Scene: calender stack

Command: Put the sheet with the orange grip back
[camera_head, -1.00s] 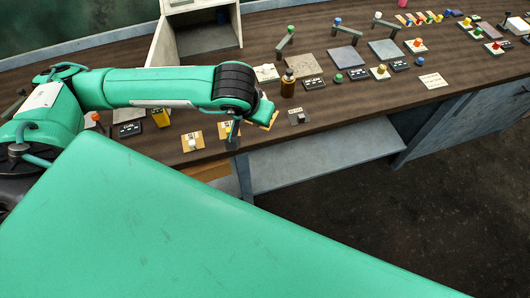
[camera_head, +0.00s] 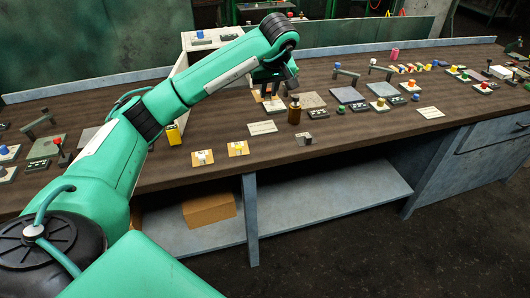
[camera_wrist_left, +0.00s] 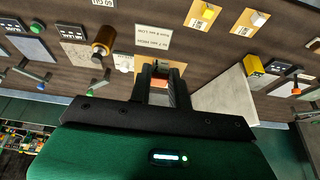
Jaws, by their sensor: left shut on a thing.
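My left gripper (camera_head: 275,88) is shut on the orange grip (camera_wrist_left: 160,84) of a tan sheet (camera_wrist_left: 148,66). In the head view the gripper points down over the rear of the bench, beside the brown bottle (camera_head: 294,111). The tan sheet shows partly under the fingers; I cannot tell whether it touches the bench. The right gripper is out of view.
A white label card (camera_head: 262,127) lies left of the bottle. A yellow block (camera_head: 173,134) is near my forearm. Grey plates and coloured knobs fill the bench to the right.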

